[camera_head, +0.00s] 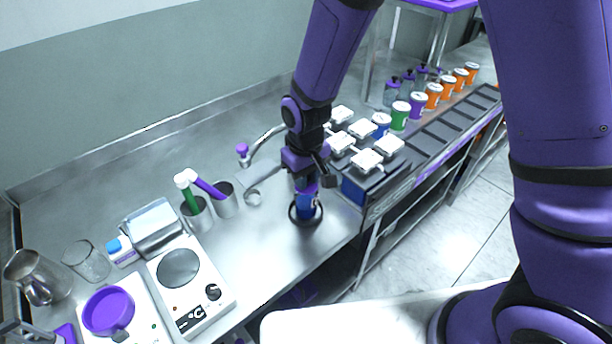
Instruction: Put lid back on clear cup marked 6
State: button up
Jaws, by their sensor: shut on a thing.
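My gripper (305,184) points down over the steel bench, near the middle of the view. It is shut on a blue, cup-like thing (307,206) with a small white mark on its side. This thing stands in or just above a dark ring (292,216) on the bench. The fingers cover its top, so I cannot tell whether a lid is on it or in the grip. I cannot read a 6 on any cup. A row of cups in blue (381,126), green (400,116), purple (418,106) and orange (433,96) stands at the back right.
A dark unit with white square-topped pieces (367,160) stands close on the right. A faucet (262,143) and metal beakers (224,200) with coloured handles are to the left. A hot plate (190,285) and a purple pan (108,311) are at front left.

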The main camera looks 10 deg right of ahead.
jog(key=o, duration=1.5)
jog(key=shift+c, duration=0.2)
jog(key=shift+r, duration=0.1)
jog(key=shift+r, duration=3.45)
grip_shut()
jog(key=shift+f, duration=2.75)
